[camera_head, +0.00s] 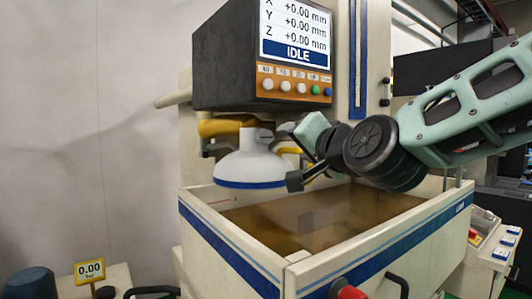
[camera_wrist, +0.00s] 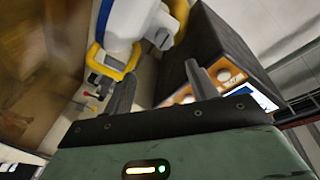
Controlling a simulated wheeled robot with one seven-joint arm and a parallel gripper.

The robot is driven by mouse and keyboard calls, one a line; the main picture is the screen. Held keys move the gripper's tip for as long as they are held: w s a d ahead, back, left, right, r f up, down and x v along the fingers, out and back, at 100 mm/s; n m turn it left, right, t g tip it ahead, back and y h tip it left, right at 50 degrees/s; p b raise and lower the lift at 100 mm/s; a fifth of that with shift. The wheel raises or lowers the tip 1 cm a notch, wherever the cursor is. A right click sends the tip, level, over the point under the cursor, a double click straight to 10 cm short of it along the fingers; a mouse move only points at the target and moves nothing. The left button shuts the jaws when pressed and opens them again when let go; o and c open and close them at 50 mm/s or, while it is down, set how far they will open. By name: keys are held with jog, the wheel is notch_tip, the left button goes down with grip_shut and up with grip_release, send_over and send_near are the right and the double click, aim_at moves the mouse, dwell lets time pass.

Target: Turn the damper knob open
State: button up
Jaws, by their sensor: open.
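A white hood with a blue rim (camera_head: 250,168) hangs above the tank, with a yellow arm (camera_head: 222,127) behind it. A small grey round knob (camera_head: 264,136), which looks like the damper knob, sits at the top of the hood neck. In the wrist view the hood (camera_wrist: 128,18) and a grey knob (camera_wrist: 161,38) show beyond the fingers. My gripper (camera_head: 288,155) is open and empty, just right of the hood and knob, apart from the knob. In the wrist view its two fingers (camera_wrist: 160,78) stand wide apart. The knob's exact setting cannot be told.
A dark control box (camera_head: 225,60) with an IDLE screen and several buttons hangs just above the hood. The open tank (camera_head: 228,262) of brown liquid lies below. A yellow-framed 0.00 bar gauge (camera_head: 90,271) stands at lower left.

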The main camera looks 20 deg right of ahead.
aim_at(267, 138)
jog(key=shift+w+a+f+b, duration=0.1)
jog(key=shift+w+a+b, duration=0.25)
jog(key=shift+b, duration=2.35)
jog(key=w+b, duration=0.1)
jog(key=w, duration=0.3)
jog(key=w+a+b, duration=0.1)
jog(key=w+b, duration=0.1)
jog(key=w, duration=0.3)
jog(key=w+b, duration=0.2)
jog(key=w, duration=0.3)
jog(key=shift+w+a+r, duration=0.2)
jog(key=shift+w+r, duration=0.05)
jog(key=shift+r, duration=0.05)
jog(key=c, duration=1)
